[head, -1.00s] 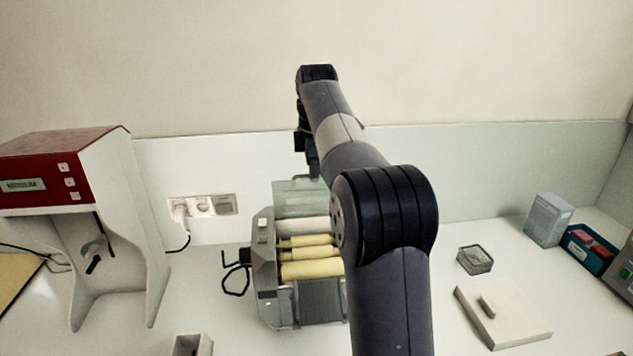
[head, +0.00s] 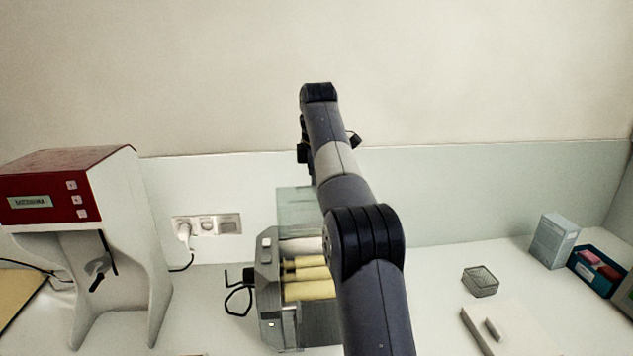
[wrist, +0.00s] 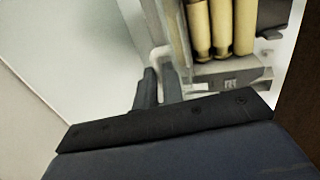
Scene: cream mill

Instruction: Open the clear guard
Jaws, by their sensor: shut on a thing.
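The mill (head: 268,300) stands on the bench with its cream rollers (head: 308,275) uncovered. The clear guard (head: 295,203) is a pale, see-through panel standing raised at the back of the mill, above the rollers. My arm hides its right part in the head view. In the wrist view, my gripper (wrist: 158,88) is shut on a pale part at the guard's edge (wrist: 158,54), beside the rollers. The held part is mostly hidden between the fingers. In the head view my fingertips are hidden behind my own arm.
A red-topped white machine (head: 110,230) stands at the left. Wall sockets (head: 208,225) are behind the mill, with a plug in one. To the right are a small glass dish (head: 480,281), a white slab (head: 497,335), a pale box (head: 553,240) and a blue tray (head: 590,268).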

